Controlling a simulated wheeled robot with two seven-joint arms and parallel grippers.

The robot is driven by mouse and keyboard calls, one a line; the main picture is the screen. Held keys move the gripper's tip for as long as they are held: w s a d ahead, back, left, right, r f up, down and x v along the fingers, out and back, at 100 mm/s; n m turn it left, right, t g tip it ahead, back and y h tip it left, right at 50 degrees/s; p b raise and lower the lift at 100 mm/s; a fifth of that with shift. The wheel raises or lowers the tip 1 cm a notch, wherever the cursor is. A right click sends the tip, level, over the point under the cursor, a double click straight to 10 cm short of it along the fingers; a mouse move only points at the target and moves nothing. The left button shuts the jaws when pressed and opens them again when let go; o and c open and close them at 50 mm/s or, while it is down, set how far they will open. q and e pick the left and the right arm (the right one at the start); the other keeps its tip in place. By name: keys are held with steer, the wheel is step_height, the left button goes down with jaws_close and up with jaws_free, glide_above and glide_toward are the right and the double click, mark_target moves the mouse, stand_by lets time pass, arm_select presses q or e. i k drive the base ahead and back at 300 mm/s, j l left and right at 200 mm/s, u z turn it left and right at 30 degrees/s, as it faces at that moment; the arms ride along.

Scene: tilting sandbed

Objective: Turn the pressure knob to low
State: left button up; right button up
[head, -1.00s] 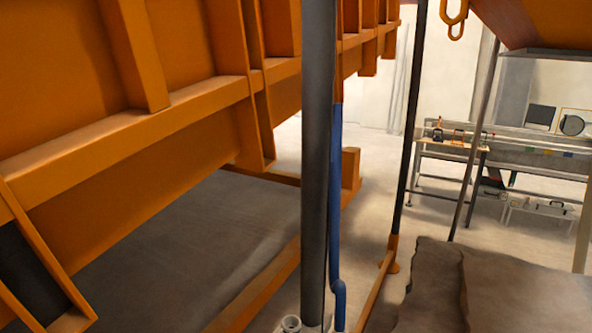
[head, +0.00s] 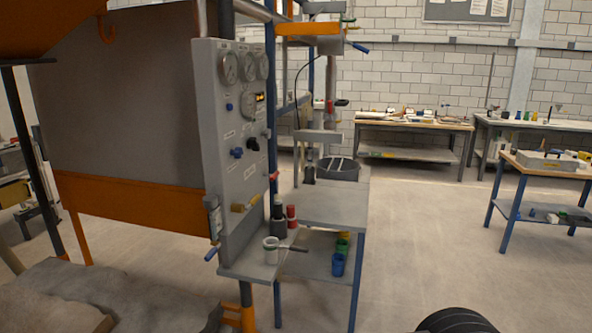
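A grey upright control panel (head: 232,185) stands left of the middle in the head view, turned at an angle to me. It has three round gauges (head: 229,68) along its top and a small lit display (head: 259,98). A black knob (head: 253,144) sits mid-panel, with a blue knob (head: 237,153) left of it and slightly lower. A smaller blue knob (head: 229,106) is higher up. The labels are too small to read, so I cannot tell which is the pressure knob or its setting. Neither gripper is in view.
A small shelf (head: 240,268) with a white mug (head: 271,250) juts out below the panel. A grey side table (head: 330,207) stands right of it. Rubble (head: 100,290) lies at lower left. Workbenches line the back wall. Open floor (head: 420,230) lies right of the panel.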

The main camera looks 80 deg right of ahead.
mark_target(238, 153)
steer(key=z, duration=2.55)
steer(key=i+l, duration=0.15)
steer(key=i+l+u, duration=0.4)
steer(key=i, duration=0.2)
steer(key=i+l+u, duration=0.4)
steer(key=i+l, duration=0.1)
steer(key=l, duration=0.05)
